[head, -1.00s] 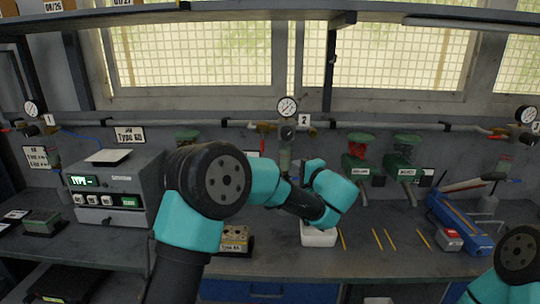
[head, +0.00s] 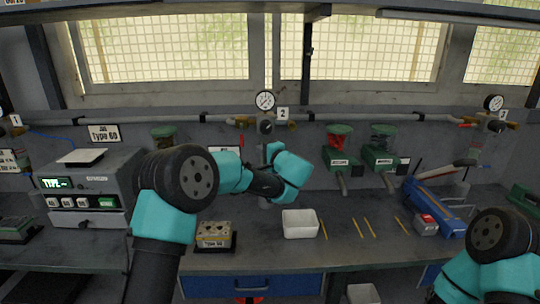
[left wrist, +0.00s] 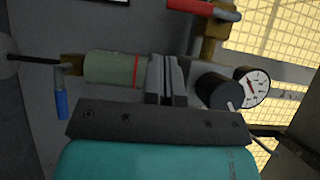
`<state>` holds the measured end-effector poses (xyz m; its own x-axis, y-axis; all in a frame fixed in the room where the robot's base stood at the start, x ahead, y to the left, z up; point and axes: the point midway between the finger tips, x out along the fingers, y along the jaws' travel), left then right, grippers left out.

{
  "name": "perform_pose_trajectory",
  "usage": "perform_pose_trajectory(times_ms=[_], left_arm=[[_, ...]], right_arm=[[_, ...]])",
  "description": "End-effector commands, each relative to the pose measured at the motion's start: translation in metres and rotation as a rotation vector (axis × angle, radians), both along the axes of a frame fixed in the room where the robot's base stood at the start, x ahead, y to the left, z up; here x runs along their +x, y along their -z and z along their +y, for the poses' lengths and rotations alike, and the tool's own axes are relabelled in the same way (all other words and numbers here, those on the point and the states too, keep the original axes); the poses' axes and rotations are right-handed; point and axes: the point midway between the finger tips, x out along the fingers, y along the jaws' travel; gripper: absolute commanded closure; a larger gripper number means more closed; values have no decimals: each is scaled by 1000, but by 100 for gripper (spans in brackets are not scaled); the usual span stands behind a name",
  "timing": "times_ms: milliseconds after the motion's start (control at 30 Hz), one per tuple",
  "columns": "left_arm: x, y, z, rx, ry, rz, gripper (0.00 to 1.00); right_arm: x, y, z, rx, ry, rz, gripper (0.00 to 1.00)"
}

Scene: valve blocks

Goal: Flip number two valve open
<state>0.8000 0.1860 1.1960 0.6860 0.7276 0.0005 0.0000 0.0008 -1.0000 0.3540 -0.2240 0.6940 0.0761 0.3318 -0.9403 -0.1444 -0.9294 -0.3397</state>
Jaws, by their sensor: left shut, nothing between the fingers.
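The number two valve station is at the back wall in the head view, with a round gauge (head: 265,100) and a white "2" label (head: 283,113). In the left wrist view the red handle (left wrist: 200,8) is at the top on a brass body (left wrist: 208,45), beside the gauge (left wrist: 252,87) and black knob (left wrist: 217,91). My left gripper (left wrist: 166,78) is shut and empty, in front of the station between its green cylinder (left wrist: 115,68) and knob, apart from the red handle. My right gripper is out of view.
A white bin (head: 299,224) and a "Type 60" block (head: 213,235) stand on the bench below. Green machines (head: 380,158) are on the wall to the right. A blue lever (left wrist: 61,105) hangs past the green cylinder. A grey pipe (head: 350,117) runs along the wall.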

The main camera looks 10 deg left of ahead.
Motion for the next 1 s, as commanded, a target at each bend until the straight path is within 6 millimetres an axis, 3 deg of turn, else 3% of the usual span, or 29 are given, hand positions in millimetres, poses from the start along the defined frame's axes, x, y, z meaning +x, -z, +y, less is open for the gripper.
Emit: perform_pose_trajectory(times_ms=[200,400,800,1000], left_arm=[[5,0,33,0,-2,0,100],[4,0,46,-1,-1,1,100],[5,0,45,1,1,1,100],[8,1,32,26,19,4,100]], right_arm=[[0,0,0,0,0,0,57],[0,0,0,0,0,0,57],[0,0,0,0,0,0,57],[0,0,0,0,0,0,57]])
